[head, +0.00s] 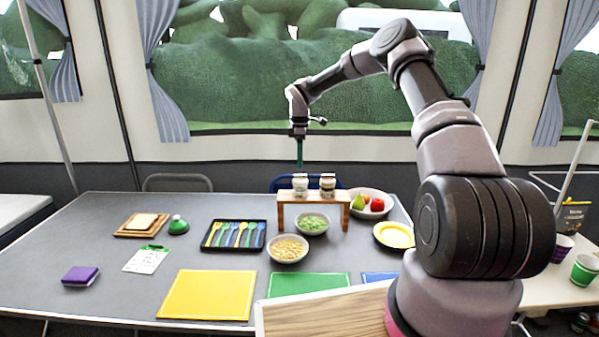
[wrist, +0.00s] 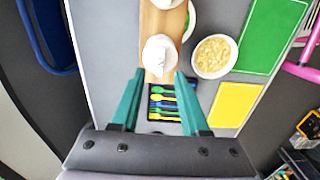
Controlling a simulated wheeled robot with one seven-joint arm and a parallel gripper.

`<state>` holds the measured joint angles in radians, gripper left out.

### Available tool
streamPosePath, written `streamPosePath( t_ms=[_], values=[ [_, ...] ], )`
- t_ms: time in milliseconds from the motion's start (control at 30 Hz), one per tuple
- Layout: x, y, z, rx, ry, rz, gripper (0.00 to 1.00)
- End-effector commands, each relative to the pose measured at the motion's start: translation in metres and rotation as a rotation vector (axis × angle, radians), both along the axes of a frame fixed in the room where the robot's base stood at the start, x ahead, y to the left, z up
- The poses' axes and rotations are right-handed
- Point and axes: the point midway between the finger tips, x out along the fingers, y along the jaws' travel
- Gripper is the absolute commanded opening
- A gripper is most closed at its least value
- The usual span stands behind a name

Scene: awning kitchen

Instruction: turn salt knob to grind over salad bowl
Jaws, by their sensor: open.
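A wooden stand (head: 312,197) holds two grinders side by side. The left grinder (head: 300,184) looks pale, like salt; the right grinder (head: 328,184) looks darker inside. The salad bowl (head: 313,223) with green contents sits below the stand; its edge also shows in the wrist view (wrist: 191,20). My gripper (head: 300,163) points down above the left grinder, apart from it. In the wrist view my gripper (wrist: 158,73) is open and empty, with a round white knob (wrist: 160,55) lined up beyond and between the green fingertips.
A bowl of pale food (head: 289,248) stands in front of the salad bowl. A fruit bowl (head: 352,206) is behind right, a black cutlery tray (head: 212,246) to the left. Yellow (head: 207,295) and green mats (head: 308,284) lie in front.

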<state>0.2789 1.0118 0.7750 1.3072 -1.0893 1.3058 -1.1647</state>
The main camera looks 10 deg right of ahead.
Motion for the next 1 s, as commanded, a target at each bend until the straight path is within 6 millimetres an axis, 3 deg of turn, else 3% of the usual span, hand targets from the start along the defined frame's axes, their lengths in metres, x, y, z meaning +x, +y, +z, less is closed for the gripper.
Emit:
streamPosePath(
  t_ms=[100, 300, 667, 800, 1000],
  values=[
    [0.000, 0.000, -0.023, 0.002, 0.003, 0.000, 0.45],
    [0.000, 0.000, -0.044, 0.000, 0.000, -0.001, 0.45],
    [0.000, 0.000, -0.050, 0.000, -0.001, -0.002, 0.45],
    [0.000, 0.000, -0.050, 0.000, -0.001, -0.002, 0.00],
    [0.000, 0.000, -0.049, -0.001, -0.001, -0.003, 0.00]
  ],
)
